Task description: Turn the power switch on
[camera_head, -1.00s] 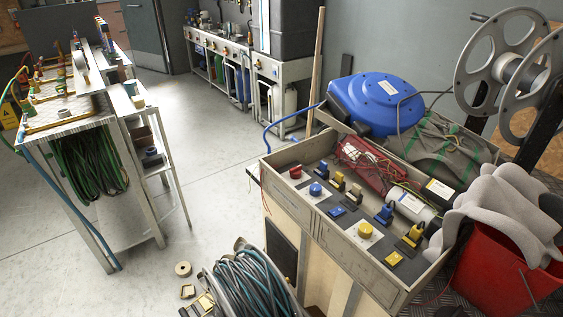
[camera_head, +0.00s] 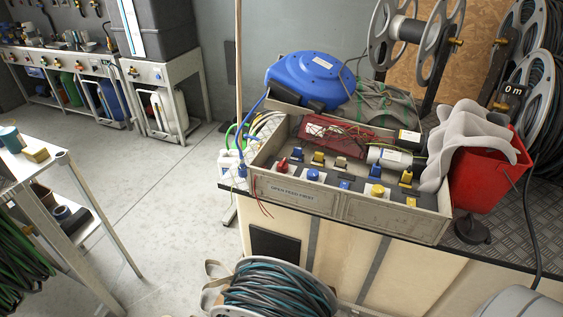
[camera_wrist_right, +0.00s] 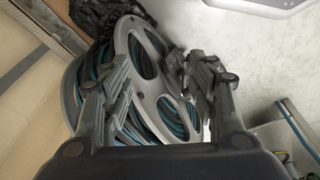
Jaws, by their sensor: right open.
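A grey open box (camera_head: 380,213) sits on the bench in the head view, with a label on its front. Inside it are a red knob (camera_head: 282,164), a blue round knob (camera_head: 313,175) and a yellow round knob (camera_head: 377,190), with several small yellow and blue plugs or switches among them. I cannot tell which of these is the power switch, or its state. My right gripper (camera_wrist_right: 158,72) is open and empty in the right wrist view, over a hose reel (camera_wrist_right: 132,50), apart from the box. Neither gripper shows in the head view.
A reel of dark and teal hose (camera_head: 272,292) stands on the floor before the bench. A blue reel housing (camera_head: 310,78) sits behind the box; a red bucket (camera_head: 483,178) with grey cloth (camera_head: 468,140) stands right of it.

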